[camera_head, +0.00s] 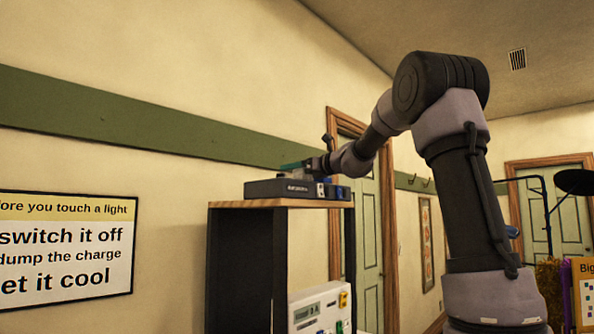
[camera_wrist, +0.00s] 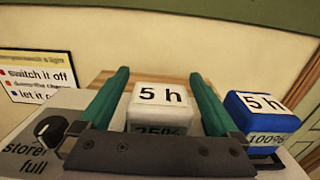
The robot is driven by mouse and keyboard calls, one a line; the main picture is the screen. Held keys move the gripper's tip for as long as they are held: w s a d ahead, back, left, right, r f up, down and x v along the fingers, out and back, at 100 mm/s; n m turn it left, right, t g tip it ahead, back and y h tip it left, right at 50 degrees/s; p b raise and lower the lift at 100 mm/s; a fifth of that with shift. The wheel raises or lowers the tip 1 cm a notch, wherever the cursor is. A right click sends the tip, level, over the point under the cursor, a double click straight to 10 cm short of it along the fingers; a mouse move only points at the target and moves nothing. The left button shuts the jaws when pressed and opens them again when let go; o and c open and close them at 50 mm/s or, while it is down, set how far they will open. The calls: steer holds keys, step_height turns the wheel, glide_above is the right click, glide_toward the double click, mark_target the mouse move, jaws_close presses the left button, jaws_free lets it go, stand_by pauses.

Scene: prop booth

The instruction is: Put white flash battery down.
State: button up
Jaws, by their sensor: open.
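The white flash battery (camera_wrist: 160,97), marked "5 h" and "25%", stands between the two teal fingers of my gripper (camera_wrist: 159,76) in the wrist view. The fingers are spread on either side of it, with a small gap showing at each side. Its lower part is hidden behind the gripper body. In the head view my gripper (camera_head: 298,165) is over the top of a tall dark shelf unit with a wooden top (camera_head: 265,203). The battery is too small there to make out for certain.
A blue battery (camera_wrist: 262,112), marked "5 h" and "100%", stands close to the right finger. A grey unit with a black knob (camera_wrist: 50,130) is at the left. A dark box (camera_head: 275,188) lies on the shelf top. A white device (camera_head: 318,310) sits lower in the shelf.

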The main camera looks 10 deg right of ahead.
steer(key=shift+r, duration=0.15)
steer(key=v, duration=1.2)
steer(key=s+a+f+n+g+h, duration=0.1)
steer(key=s+a+f+n+g, duration=0.2)
steer(key=s+f+n, duration=0.4)
steer(key=s+a+f+n+g+h, duration=0.1)
steer(key=s+a+f+n+g, duration=0.15)
steer(key=s+f+n, duration=0.4)
steer(key=s+d+f+n+g+h, duration=0.1)
steer(key=s+d+f+n+h, duration=0.1)
steer(key=s+f+n, duration=0.3)
steer(key=s+d+f+n+g+h, duration=0.1)
steer(key=s+f+n+h, duration=0.3)
steer(key=s, duration=0.8)
step_height(320, 180, down, 4)
steer(key=shift+d+f+n+h, duration=0.1)
steer(key=shift+d+n+h, duration=0.2)
steer(key=shift+d+n, duration=0.6)
steer(key=shift+a, duration=0.3)
